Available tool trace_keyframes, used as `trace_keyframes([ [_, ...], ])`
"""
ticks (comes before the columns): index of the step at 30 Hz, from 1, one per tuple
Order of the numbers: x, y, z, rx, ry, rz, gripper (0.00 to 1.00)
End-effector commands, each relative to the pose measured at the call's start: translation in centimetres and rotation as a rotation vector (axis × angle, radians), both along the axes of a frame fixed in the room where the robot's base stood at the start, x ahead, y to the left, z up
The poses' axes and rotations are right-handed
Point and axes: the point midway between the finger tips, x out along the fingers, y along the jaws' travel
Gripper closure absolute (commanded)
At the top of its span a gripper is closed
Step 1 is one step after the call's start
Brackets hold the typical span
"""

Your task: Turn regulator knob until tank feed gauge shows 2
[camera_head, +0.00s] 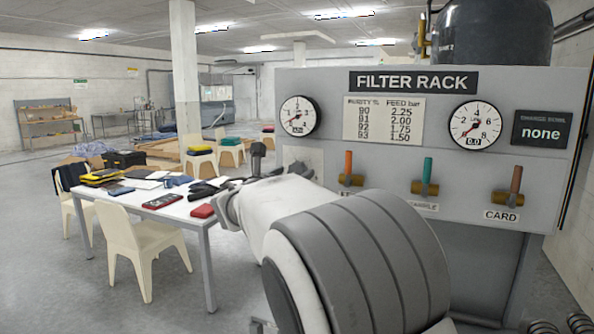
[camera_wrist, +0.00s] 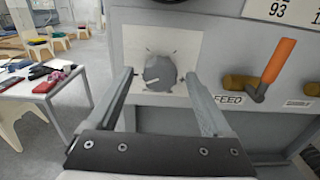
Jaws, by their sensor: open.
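The grey regulator knob (camera_wrist: 160,72) sits on a pale plate with dial marks in the wrist view. My gripper (camera_wrist: 160,76) is open, with one finger on each side of the knob in the picture; I cannot tell whether either touches it. In the head view my arm hides the knob, and the plate (camera_head: 312,160) shows only in part. Two round gauges are on the panel: a left gauge (camera_head: 299,116) and a right gauge (camera_head: 475,126), whose small readout shows 0.0. I cannot read which one is the tank feed gauge.
The filter rack has an orange lever (camera_head: 348,167), a green lever (camera_head: 427,174) and a red-brown lever (camera_head: 516,180) along its lower panel. The orange lever (camera_wrist: 275,65) is right of my gripper. A cluttered white table (camera_head: 178,213) and chairs stand left.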

Motion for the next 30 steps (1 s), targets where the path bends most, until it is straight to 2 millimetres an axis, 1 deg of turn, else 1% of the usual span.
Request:
trace_keyframes([
  [1,0.4,-0.21,0.0,-0.001,0.0,-0.002,0.16],
  [4,0.74,-0.32,0.0,0.0,-0.001,-0.001,0.16],
  [11,0.8,-0.33,-0.03,0.0,0.0,-0.001,0.16],
  [12,0.8,-0.33,-0.03,0.0,0.0,-0.001,0.18],
  [14,0.8,-0.33,-0.03,0.0,0.0,-0.001,0.29],
  [15,0.79,-0.33,-0.03,0.0,0.0,-0.001,0.36],
  [17,0.79,-0.32,-0.03,0.0,0.0,-0.001,0.47],
  [18,0.78,-0.31,-0.03,0.0,0.0,-0.001,0.54],
  [20,0.78,-0.32,-0.03,0.0,0.0,-0.001,0.65],
  [21,0.78,-0.31,-0.03,0.0,0.0,-0.001,0.72],
  [25,0.77,-0.31,-0.03,0.0,0.0,-0.001,0.95],
  [26,0.77,-0.32,-0.03,0.0,0.0,-0.001,1.0],
  [30,0.77,-0.32,-0.08,0.005,-0.002,-0.001,1.0],
])
